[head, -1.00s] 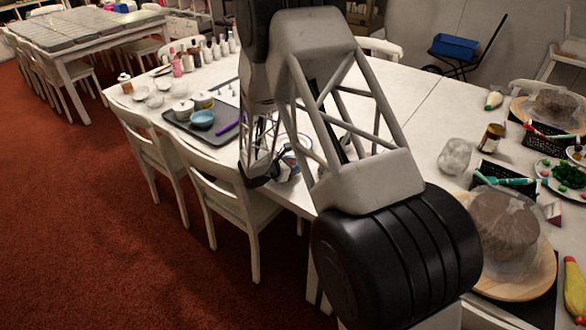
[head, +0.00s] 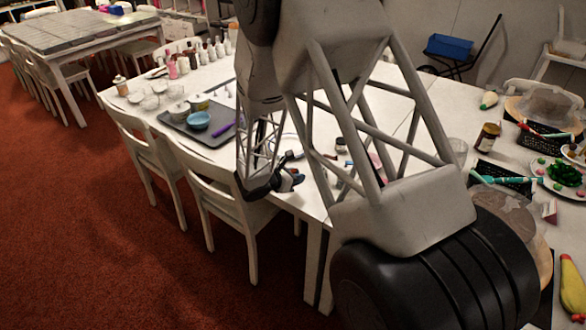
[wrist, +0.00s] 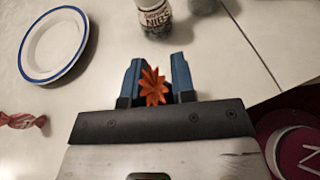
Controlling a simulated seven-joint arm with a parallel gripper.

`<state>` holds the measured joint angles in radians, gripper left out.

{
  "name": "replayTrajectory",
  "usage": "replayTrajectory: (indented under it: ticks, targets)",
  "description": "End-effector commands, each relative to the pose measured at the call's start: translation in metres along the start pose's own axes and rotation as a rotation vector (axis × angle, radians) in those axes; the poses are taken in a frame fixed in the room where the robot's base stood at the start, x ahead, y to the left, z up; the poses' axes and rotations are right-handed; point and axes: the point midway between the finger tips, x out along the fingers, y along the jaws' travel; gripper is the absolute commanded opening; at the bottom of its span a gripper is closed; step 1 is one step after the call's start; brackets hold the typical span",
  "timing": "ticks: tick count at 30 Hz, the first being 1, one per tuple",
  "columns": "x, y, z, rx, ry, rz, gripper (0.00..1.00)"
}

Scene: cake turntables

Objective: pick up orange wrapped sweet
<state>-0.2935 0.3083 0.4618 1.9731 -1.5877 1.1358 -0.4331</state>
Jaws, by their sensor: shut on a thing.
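In the wrist view the orange wrapped sweet (wrist: 153,87) is between the two blue fingers of my gripper (wrist: 156,80). Its pleated orange end shows and the rest is hidden by the gripper. My gripper is shut on it, with the white table (wrist: 225,75) behind. In the head view my gripper (head: 290,180) is over the near edge of the table, and the sweet cannot be made out there.
A white plate with a blue rim (wrist: 57,45), a labelled jar (wrist: 155,18), a red wrapped sweet (wrist: 22,121) and a dark red round item (wrist: 295,145) surround the gripper. A grey tray with bowls (head: 185,133) and chairs (head: 225,205) stand to the left.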

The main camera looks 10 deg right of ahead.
Motion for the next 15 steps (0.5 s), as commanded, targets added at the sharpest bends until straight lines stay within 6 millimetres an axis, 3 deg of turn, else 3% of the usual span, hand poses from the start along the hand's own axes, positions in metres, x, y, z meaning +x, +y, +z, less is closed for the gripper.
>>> replayTrajectory:
  ticks: [9,15]
  targets:
    - [-0.019,-0.044,-0.004,-0.001,0.000,0.000,0.02]
    - [-0.026,-0.057,-0.004,-0.001,0.000,0.000,0.02]
